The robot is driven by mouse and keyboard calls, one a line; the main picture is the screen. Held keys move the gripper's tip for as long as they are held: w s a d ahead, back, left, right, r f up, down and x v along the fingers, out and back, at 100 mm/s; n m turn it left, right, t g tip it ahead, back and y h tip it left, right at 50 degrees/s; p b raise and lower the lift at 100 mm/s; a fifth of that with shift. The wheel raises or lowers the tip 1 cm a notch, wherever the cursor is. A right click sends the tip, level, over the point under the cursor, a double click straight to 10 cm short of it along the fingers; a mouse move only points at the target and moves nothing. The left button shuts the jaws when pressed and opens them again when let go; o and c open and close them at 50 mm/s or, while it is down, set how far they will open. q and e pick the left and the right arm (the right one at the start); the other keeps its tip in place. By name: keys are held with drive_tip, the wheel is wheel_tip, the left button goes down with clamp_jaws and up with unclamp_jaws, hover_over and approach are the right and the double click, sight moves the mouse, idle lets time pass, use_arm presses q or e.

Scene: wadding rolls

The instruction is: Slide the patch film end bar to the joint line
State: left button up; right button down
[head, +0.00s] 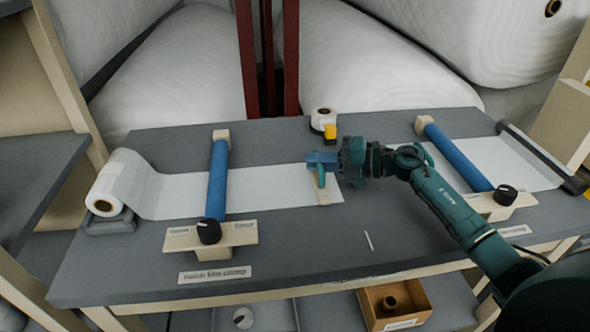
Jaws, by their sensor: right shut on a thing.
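The patch film (270,187) runs right from a white roll (112,185) at the left, under a blue clamp bar (217,180), as a flat strip. My right gripper (321,172) comes in from the right and is shut on the end bar. A short white line (369,240) shows on the grey table to the right and nearer; I cannot tell whether it marks the joint line. My left gripper is not in view.
At the right, a second white film (488,150) passes under another blue bar (458,157) to a dark roller (545,158); my right arm hides part of it. A tape roll (323,117) stands at the back edge. The table front (310,250) is mostly clear.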

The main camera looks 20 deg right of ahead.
drive_tip(key=shift+s+d, duration=0.2)
drive_tip(key=shift+d, duration=0.9)
drive_tip(key=c, duration=1.6)
unclamp_jaws()
drive_tip(key=shift+d, duration=0.15)
drive_tip(key=shift+o, duration=0.7)
drive_tip(key=v, duration=1)
drive_tip(key=shift+s+d, duration=0.3)
drive_tip(key=shift+s+d+r, duration=0.2)
drive_tip(key=shift+s+d, duration=0.1)
drive_tip(key=shift+d, duration=0.1)
